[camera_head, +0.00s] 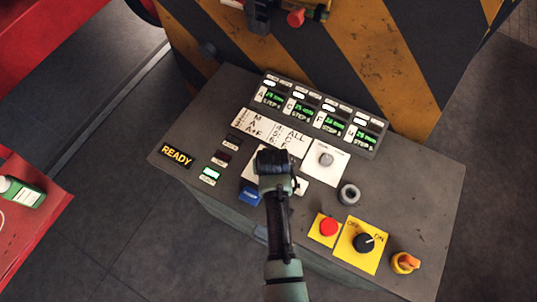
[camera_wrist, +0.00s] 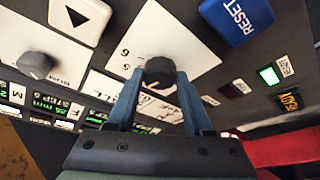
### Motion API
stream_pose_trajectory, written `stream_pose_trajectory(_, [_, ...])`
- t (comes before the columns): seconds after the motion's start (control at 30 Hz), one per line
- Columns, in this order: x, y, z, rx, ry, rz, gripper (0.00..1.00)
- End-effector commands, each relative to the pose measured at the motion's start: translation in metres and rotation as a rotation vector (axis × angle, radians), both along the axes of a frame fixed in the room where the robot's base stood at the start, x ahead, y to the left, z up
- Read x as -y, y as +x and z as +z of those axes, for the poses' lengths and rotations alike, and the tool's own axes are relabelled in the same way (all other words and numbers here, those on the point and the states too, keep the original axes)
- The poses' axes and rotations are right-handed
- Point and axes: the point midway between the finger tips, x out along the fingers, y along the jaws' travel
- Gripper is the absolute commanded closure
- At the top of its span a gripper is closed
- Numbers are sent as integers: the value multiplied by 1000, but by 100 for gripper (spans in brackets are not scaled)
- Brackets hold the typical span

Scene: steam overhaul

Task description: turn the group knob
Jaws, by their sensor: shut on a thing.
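The group knob (camera_wrist: 160,71) is a dark round knob on a white plate (camera_wrist: 187,45) with printed numbers, seen at the top middle of the wrist view. My gripper (camera_wrist: 160,79) has its two blue fingers on either side of the knob and is shut on it. In the head view my gripper (camera_head: 273,163) comes down over the middle of the grey console (camera_head: 410,190) and hides the knob. The knob's pointer mark cannot be made out.
Close by are a grey knob (camera_head: 325,159), a blue RESET button (camera_head: 250,194) and an arrow button (camera_wrist: 80,17). A red button (camera_head: 328,227), a black OFF/ON switch (camera_head: 364,242) and an orange knob (camera_head: 405,262) sit lower right. Green displays (camera_head: 304,112) line the back.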

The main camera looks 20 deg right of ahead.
Motion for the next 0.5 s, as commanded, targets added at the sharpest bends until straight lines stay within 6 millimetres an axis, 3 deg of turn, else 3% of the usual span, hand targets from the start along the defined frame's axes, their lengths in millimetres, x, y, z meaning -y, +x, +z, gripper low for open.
stream_pose_trajectory(0.3, [0, 0, 0, -2, 2, 0, 100])
stream_pose_trajectory(0.33, [0, 0, 0, -2, 2, 0, 45])
stream_pose_trajectory(0.5, [0, 0, 0, -1, 1, 0, 19])
